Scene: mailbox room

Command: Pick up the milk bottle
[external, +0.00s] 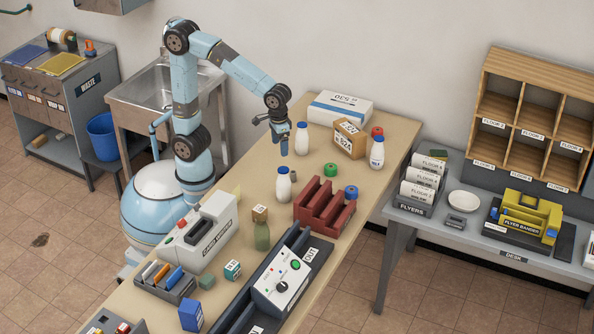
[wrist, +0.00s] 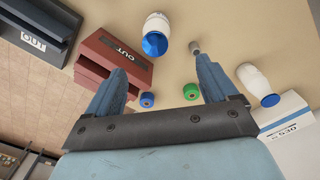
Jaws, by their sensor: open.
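White milk bottles with blue caps stand on the long table in the external view: one beside my gripper (external: 301,140), one farther right near the table edge (external: 377,152), and one nearer the camera (external: 283,186). My gripper (external: 274,133) is open and empty above the table, just left of the first bottle. In the wrist view, my gripper (wrist: 160,80) has its fingers wide apart. One bottle (wrist: 155,30) lies beyond the fingertips at top centre, and another (wrist: 258,84) is outside the right finger. Which of the external bottles these are I cannot tell for certain.
A red slotted rack (external: 325,205) stands near the front bottle, with green (external: 330,170) and blue (external: 351,192) rolls behind it. A cardboard box (external: 349,140) and a white box (external: 338,108) stand at the back.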

